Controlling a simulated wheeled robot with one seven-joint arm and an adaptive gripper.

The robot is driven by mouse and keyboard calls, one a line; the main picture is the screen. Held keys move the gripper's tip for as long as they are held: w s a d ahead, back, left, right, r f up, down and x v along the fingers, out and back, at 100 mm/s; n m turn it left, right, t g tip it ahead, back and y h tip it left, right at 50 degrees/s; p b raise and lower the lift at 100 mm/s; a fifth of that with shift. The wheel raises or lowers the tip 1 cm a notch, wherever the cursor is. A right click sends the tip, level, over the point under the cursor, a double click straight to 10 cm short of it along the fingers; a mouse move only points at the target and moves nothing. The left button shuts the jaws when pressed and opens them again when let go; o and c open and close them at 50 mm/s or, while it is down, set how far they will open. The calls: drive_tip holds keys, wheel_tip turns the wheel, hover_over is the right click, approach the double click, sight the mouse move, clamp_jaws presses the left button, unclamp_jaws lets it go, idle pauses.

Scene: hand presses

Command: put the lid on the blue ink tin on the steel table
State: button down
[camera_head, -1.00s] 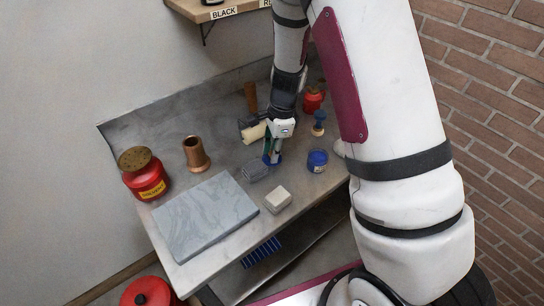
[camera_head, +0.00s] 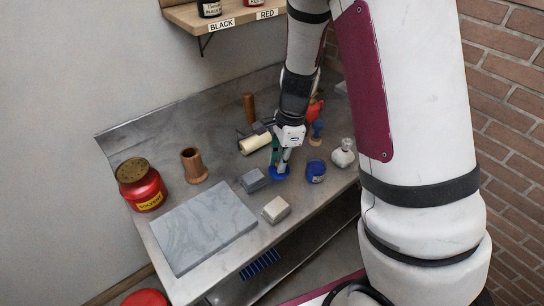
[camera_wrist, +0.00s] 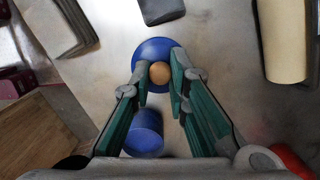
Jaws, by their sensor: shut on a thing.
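The blue lid (camera_head: 280,174) is a round disc with a light wooden knob; it also shows in the wrist view (camera_wrist: 150,47). My gripper (camera_head: 283,166) points down at the lid, its green-padded fingers (camera_wrist: 160,78) closed on the knob. The blue ink tin (camera_head: 316,172) stands on the steel table (camera_head: 222,172), just right of the lid in the head view. In the wrist view the tin (camera_wrist: 145,135) shows below the lid, partly behind a finger. The lid is beside the tin, not over it. I cannot tell whether it clears the tabletop.
A stone slab (camera_head: 204,226) fills the front left.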

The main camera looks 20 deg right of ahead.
drive_tip(key=s+d, duration=0.1)
drive_tip(key=s, duration=0.2)
drive_tip(key=s+d, duration=0.1)
drive_tip(key=s, duration=0.3)
drive_tip(key=s+d+r, duration=0.1)
drive_tip(key=s, duration=0.2)
drive_tip(key=shift+s+r, duration=0.1)
drive_tip(key=shift+s, duration=0.3)
drive_tip(key=shift+w+d+r, duration=0.1)
drive_tip(key=shift+d+r, duration=0.15)
drive_tip(key=w+d+r+p, duration=0.6)
drive_tip(key=w+p, duration=0.1)
drive_tip(key=shift+m, duration=0.3)
drive_tip(key=shift+w+d+f+b, duration=0.15)
drive_tip(key=shift+f+b, duration=0.6)
drive_tip(key=shift+f, duration=0.8)
drive_tip(key=shift+w+f+b, duration=0.15)
drive_tip(key=shift+f+b, duration=0.6)
drive_tip(key=shift+f, duration=0.8)
drive_tip(key=shift+f, duration=0.15)
drive_tip(key=c, duration=1)
unclamp_jaws()
